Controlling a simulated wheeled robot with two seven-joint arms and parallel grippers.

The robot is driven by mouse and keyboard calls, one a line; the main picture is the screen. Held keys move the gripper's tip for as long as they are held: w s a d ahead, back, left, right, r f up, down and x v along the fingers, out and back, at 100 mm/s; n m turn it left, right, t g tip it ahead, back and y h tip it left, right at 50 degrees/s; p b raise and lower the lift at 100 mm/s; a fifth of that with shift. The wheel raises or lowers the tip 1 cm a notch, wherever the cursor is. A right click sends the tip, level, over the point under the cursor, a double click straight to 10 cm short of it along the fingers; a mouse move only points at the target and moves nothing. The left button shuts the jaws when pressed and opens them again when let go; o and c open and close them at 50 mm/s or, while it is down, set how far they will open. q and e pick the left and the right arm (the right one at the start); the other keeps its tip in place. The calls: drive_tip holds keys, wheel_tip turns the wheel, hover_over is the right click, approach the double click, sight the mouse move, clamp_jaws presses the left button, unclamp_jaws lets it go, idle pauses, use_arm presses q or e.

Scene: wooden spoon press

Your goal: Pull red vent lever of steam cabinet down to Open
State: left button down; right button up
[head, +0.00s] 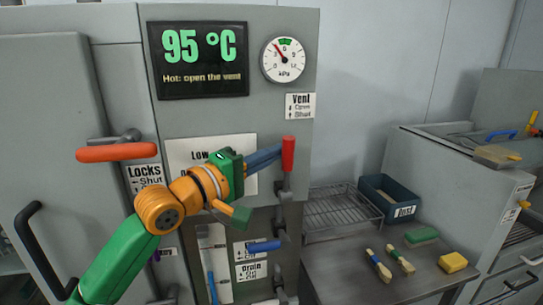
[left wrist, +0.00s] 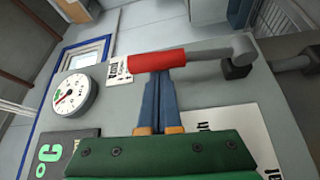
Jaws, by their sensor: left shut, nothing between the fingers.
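The red vent lever (head: 288,153) stands upright on the steam cabinet (head: 228,120), its red grip above a grey pivot, just below the Vent label (head: 300,106). In the left wrist view the red grip (left wrist: 157,62) lies across the picture on a grey arm. My left gripper (head: 279,150) is shut and empty, its blue fingers pressed together. The fingertips (left wrist: 158,80) are at the red grip and partly overlap it in view; I cannot tell whether they touch. My right gripper is not in view.
A display (head: 198,60) reads 95 °C, "Hot: open the vent". A pressure gauge (head: 285,59) is beside it. A red-orange lock handle (head: 116,152) sticks out at left, and a blue drain lever (head: 263,246) below. A table (head: 345,268) at right holds a blue bin (head: 390,197) and brushes.

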use_arm(q)
drive_tip(key=shift+s+d+f+m+t+h+b, duration=0.15)
drive_tip(key=shift+s+d+f+m+h+b, duration=0.1)
drive_tip(key=shift+s+m+b, duration=0.35)
drive_tip(key=shift+s+d+f+m+t+h+b, duration=0.15)
drive_tip(key=shift+s+m+h+b, duration=0.1)
drive_tip(key=shift+s+m+b, duration=0.35)
drive_tip(key=s+d+f+m+h+b, duration=0.1)
drive_tip(key=s+f+m+h+b, duration=0.2)
drive_tip(key=s+m+b, duration=0.2)
drive_tip(key=shift+d+f+m+h+b, duration=0.3)
drive_tip(key=shift+d+m+h+b, duration=0.1)
drive_tip(key=shift+m, duration=0.6)
drive_tip(key=shift+s+f, duration=0.1)
drive_tip(key=shift+f, duration=0.05)
